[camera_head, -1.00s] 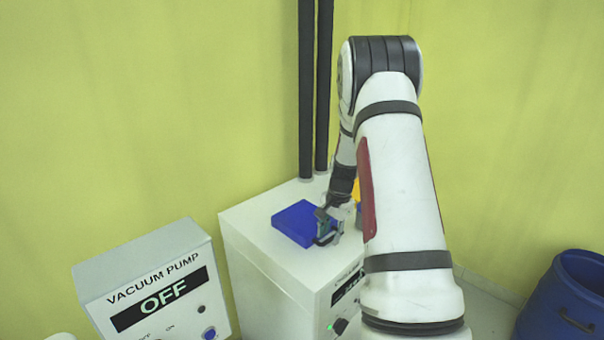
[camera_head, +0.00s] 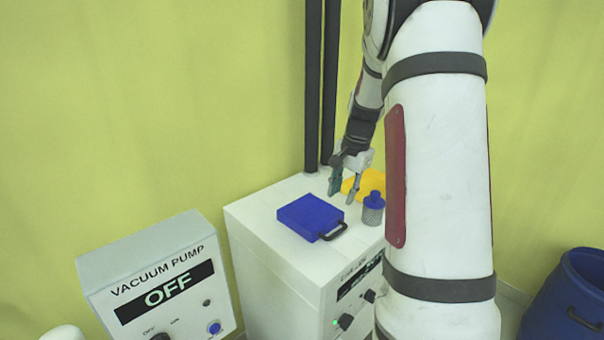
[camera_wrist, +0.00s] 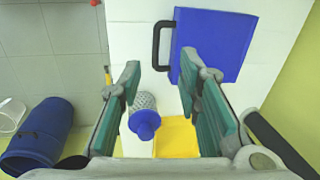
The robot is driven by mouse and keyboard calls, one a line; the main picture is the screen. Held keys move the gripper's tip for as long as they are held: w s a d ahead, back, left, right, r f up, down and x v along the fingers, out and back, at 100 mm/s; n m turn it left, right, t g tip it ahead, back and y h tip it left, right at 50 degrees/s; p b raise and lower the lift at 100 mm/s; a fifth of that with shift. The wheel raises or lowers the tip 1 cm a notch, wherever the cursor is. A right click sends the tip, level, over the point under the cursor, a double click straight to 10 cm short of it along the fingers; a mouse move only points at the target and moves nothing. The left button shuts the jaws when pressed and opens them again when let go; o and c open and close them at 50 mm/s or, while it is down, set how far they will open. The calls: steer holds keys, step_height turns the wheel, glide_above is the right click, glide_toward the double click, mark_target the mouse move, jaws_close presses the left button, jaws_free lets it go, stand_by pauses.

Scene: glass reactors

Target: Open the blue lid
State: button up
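The blue lid (camera_head: 308,214) lies flat and closed on top of the white cabinet (camera_head: 262,206), with a black handle (camera_head: 333,233) at its front right edge. The wrist view shows the lid (camera_wrist: 214,42) at the upper right and its handle (camera_wrist: 160,46) near the top middle. My gripper (camera_head: 343,197) is above the cabinet top, behind and to the right of the lid, apart from the handle. In the wrist view my gripper (camera_wrist: 162,76) has its fingers wide apart with nothing held between them.
A blue-capped grey cylinder (camera_head: 373,212) and a yellow-orange piece (camera_head: 362,187) are right of the lid on the cabinet. Two black pipes (camera_head: 322,90) rise behind. A vacuum pump box (camera_head: 155,280) reading OFF stands left. A blue barrel (camera_head: 568,300) stands on the floor at right.

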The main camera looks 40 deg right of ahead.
steer(key=s+a+r+n+p, duration=0.1)
steer(key=s+a+r+n, duration=0.1)
steer(key=a+r, duration=0.4)
steer(key=s+a+r+n+t, duration=0.1)
steer(key=s+a+r+n, duration=0.2)
steer(key=a+r, duration=0.4)
steer(key=shift+s+a+n+p, duration=0.4)
steer(key=shift+a+n, duration=0.5)
steer(key=shift+a, duration=1.45)
steer(key=shift+w+r, duration=0.1)
